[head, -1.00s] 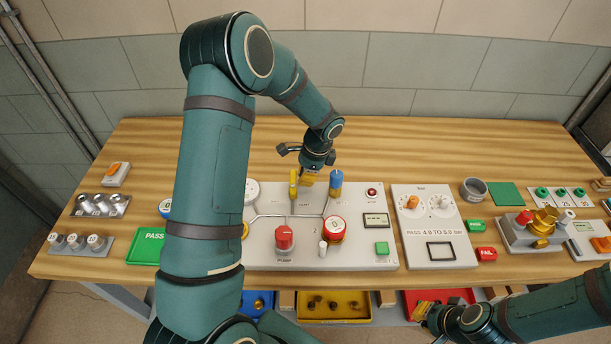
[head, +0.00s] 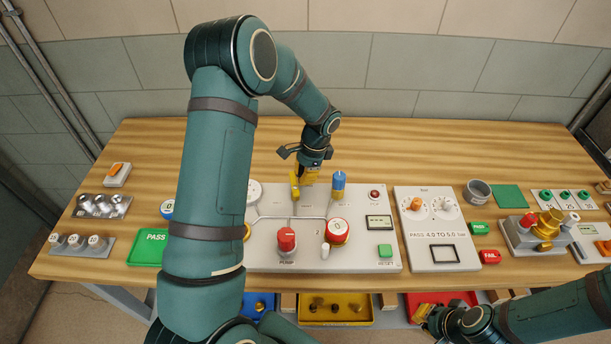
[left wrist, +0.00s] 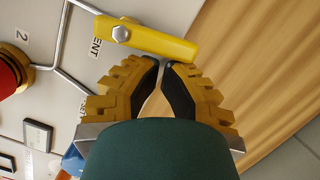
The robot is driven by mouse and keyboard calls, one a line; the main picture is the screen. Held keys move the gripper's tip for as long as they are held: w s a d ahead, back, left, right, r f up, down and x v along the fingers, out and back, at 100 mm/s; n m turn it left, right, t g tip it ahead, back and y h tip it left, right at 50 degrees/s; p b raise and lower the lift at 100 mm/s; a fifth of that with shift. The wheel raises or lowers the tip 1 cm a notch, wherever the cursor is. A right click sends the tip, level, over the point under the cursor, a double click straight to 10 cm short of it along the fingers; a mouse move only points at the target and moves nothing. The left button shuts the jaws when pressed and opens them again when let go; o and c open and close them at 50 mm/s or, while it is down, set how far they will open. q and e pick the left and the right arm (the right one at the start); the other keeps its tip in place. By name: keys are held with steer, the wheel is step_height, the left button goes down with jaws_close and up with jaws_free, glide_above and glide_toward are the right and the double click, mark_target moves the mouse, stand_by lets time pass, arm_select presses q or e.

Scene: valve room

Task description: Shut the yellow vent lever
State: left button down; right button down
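The yellow vent lever (head: 294,187) stands at the back edge of the white valve panel (head: 365,255). In the left wrist view the lever (left wrist: 160,41) runs from its bolt toward the wooden table, beside the partly covered "VENT" lettering. My left gripper (head: 306,181) is just right of the lever in the head view. In the left wrist view its fingertips (left wrist: 161,62) are drawn together with only a narrow gap, close beside the lever, which is not between them. Whether they touch it I cannot tell. My right gripper (head: 424,316) is low at the table's front, its fingers unclear.
A blue knob (head: 338,182) stands close right of my left gripper. A red pump knob (head: 287,240), a red round knob (head: 337,231) and a white toggle (head: 325,251) are nearer the front. The wooden table (head: 420,150) behind the panel is clear.

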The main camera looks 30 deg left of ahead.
mark_target(292, 173)
arm_select(q)
steer(key=a+n, duration=0.1)
steer(key=n, duration=0.2)
steer(key=shift+s+a+n+h, duration=0.2)
steer(key=shift+a+n+h, duration=0.1)
steer(key=shift+a+h, duration=0.1)
steer(key=n, duration=0.1)
steer(key=s+a+n, duration=0.1)
steer(key=n, duration=0.1)
steer(key=shift+a+n+g+h, duration=0.1)
steer(key=shift+n+g+h, duration=0.2)
steer(key=shift+h, duration=0.1)
steer(key=n, duration=0.1)
steer(key=s+a+n+h, duration=0.1)
steer(key=n, duration=0.1)
steer(key=shift+n, duration=0.3)
steer(key=shift+s+a+n+h, duration=0.15)
steer(key=shift+s+n, duration=0.25)
steer(key=shift+n, duration=0.55)
steer(key=shift+s+a+n+h, duration=0.1)
steer(key=shift+s+n+h, duration=0.25)
steer(key=shift+n, duration=0.6)
steer(key=shift+r, duration=0.1)
steer(key=v, duration=1.1)
steer(key=shift+s+r, duration=0.2)
steer(key=shift+r, duration=0.3)
steer(key=shift+d, duration=0.1)
